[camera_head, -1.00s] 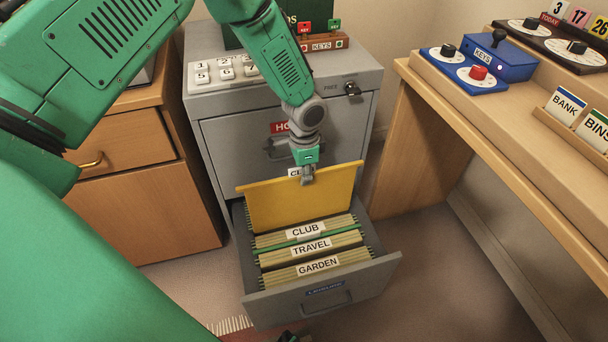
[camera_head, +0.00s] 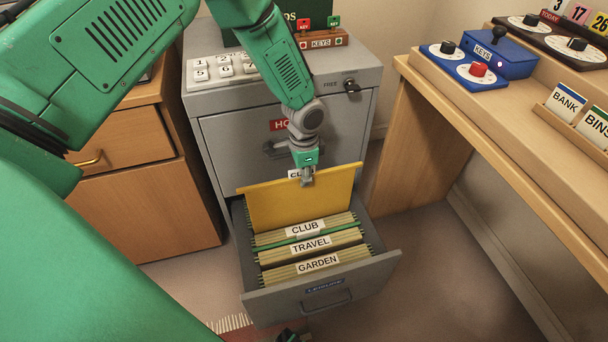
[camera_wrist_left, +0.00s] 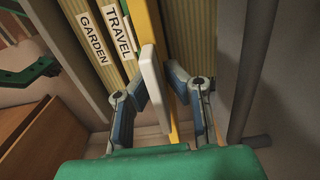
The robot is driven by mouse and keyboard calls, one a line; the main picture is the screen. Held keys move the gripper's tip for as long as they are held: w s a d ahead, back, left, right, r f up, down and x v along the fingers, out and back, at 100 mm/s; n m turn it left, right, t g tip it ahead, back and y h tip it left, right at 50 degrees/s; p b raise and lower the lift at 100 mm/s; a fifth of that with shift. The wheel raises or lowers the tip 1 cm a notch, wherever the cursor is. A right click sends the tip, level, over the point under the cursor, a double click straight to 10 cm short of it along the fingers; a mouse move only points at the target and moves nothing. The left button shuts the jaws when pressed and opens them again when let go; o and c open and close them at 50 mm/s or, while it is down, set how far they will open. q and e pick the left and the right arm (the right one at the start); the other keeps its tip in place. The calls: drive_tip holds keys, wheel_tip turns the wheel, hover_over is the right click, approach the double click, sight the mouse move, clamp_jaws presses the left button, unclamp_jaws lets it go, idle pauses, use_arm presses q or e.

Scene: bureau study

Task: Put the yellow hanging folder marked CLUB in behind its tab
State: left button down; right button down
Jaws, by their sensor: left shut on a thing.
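The yellow hanging folder (camera_head: 285,205) stands upright at the back of the open drawer, behind the CLUB tab (camera_head: 305,228). Its lower part is hidden by the tabs and folders in front. My left gripper (camera_head: 307,180) is shut on its top edge, next to its white label, which is mostly covered. In the left wrist view the fingers (camera_wrist_left: 160,95) close on the folder's edge and white tab (camera_wrist_left: 155,85). The TRAVEL (camera_head: 311,245) and GARDEN (camera_head: 317,264) tabs stand in front of CLUB. My right gripper (camera_head: 290,337) barely shows at the bottom edge.
The open drawer (camera_head: 325,303), labelled LEISURE, sticks out of the grey cabinet (camera_head: 235,145). A key sits in the lock (camera_head: 352,88) at the cabinet's top right. A wooden desk (camera_head: 500,160) stands on the right, a wooden drawer unit (camera_head: 150,210) on the left.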

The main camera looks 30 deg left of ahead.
use_arm(q)
drive_tip(key=b, duration=0.6)
approach(304, 221)
drive_tip(key=shift+w+a+f, duration=0.1)
drive_tip(key=shift+w+f, duration=0.05)
drive_tip(key=shift+f, duration=1.85)
drive_tip(key=shift+w+a+f, duration=0.1)
drive_tip(key=shift+f, duration=1.9)
drive_tip(key=c, duration=1.6)
unclamp_jaws()
drive_tip(key=shift+o, duration=0.2)
wheel_tip(304, 221, up, 12)
